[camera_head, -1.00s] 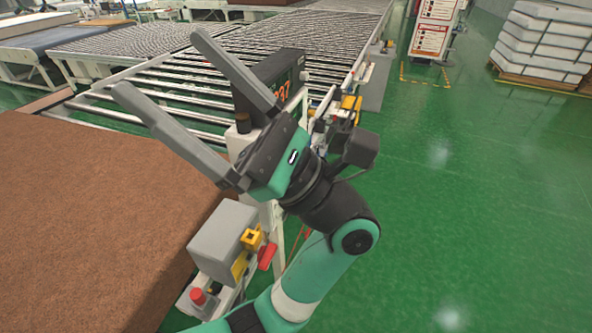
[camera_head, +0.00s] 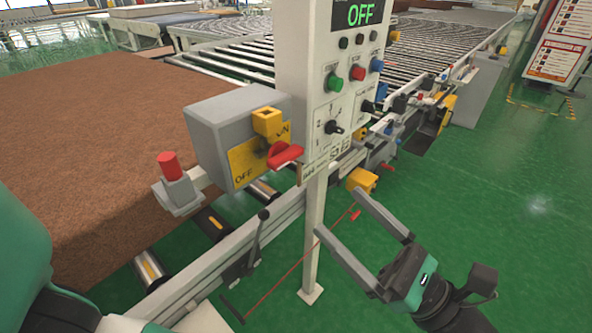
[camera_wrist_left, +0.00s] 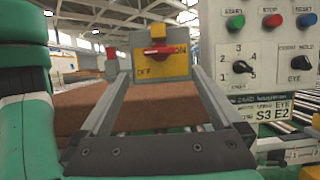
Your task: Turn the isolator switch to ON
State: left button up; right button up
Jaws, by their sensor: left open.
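The isolator is a grey box (camera_head: 222,118) with a yellow ON/OFF plate (camera_head: 247,166) and a red switch handle (camera_head: 286,155). A yellow block (camera_head: 267,121) sits above the handle. The left wrist view shows the plate (camera_wrist_left: 175,68) head-on, and the red handle (camera_wrist_left: 157,50) appears roughly level. My left gripper (camera_head: 341,212) is open and empty, right of and below the handle, apart from it, with its fingers pointing toward the box. In the left wrist view the handle appears ahead, between the fingertips (camera_wrist_left: 162,72). The right gripper is not visible.
A white control panel (camera_head: 335,100) on a post stands right of the isolator; its display (camera_head: 357,13) reads OFF. A red push button (camera_head: 171,168) stands left of the box. A brown mattress (camera_head: 90,130) lies behind. Green floor (camera_head: 500,220) is open at right.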

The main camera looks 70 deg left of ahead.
aim_at(291, 162)
pick_arm(q)
jog(key=p+x, duration=0.5)
jog(key=x, duration=0.6)
jog(key=shift+s+a+r+p, duration=0.1)
jog(key=shift+a+r+p, duration=0.1)
jog(key=shift+p, duration=0.15)
jog(key=c, duration=1.2)
